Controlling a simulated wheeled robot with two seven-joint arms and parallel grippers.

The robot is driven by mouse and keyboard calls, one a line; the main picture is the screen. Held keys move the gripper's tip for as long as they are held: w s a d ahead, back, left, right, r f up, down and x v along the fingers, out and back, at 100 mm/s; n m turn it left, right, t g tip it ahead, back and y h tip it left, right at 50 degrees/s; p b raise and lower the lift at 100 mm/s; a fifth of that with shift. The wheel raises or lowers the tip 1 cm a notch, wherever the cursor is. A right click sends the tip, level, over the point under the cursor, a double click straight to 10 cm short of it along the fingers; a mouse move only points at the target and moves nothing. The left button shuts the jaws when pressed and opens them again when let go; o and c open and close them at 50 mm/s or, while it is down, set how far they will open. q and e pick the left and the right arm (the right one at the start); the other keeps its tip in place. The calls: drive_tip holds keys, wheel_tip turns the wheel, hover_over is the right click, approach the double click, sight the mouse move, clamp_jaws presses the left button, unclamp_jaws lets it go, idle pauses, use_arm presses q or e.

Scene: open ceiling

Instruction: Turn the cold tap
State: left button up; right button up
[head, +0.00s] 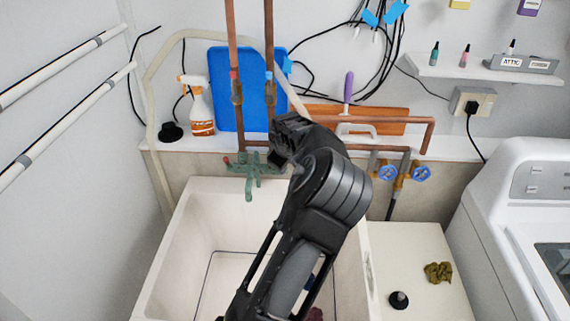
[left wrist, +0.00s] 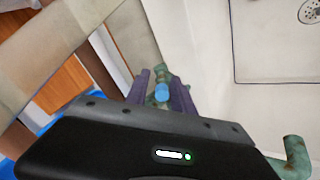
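The green, worn tap (head: 252,172) stands at the back rim of the white sink (head: 190,235), with a red-ended handle (head: 227,160) on its left. Its right side is hidden behind my left gripper (head: 283,150) in the head view. In the left wrist view, a blue-ended handle (left wrist: 162,92) shows between the two fingers of my left gripper (left wrist: 163,95). The fingers are apart, one on each side of it; whether either touches it I cannot tell. The tap's green spout (left wrist: 295,158) shows at lower right. My right gripper is not in view.
Copper pipes (head: 270,60) run up the wall behind the tap. A spray bottle (head: 198,108) and a blue board (head: 240,90) stand on the ledge. Blue valve wheels (head: 421,173) are right of the sink. A white washing machine (head: 510,230) stands at right.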

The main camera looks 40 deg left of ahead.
use_arm(q)
drive_tip(key=shift+o, duration=0.2)
drive_tip(key=b+v, duration=0.1)
drive_tip(key=v, duration=0.6)
drive_tip(key=shift+s+r, duration=0.15)
drive_tip(key=shift+r, duration=0.2)
drive_tip(key=shift+d, duration=0.1)
drive_tip(key=shift+d, duration=0.1)
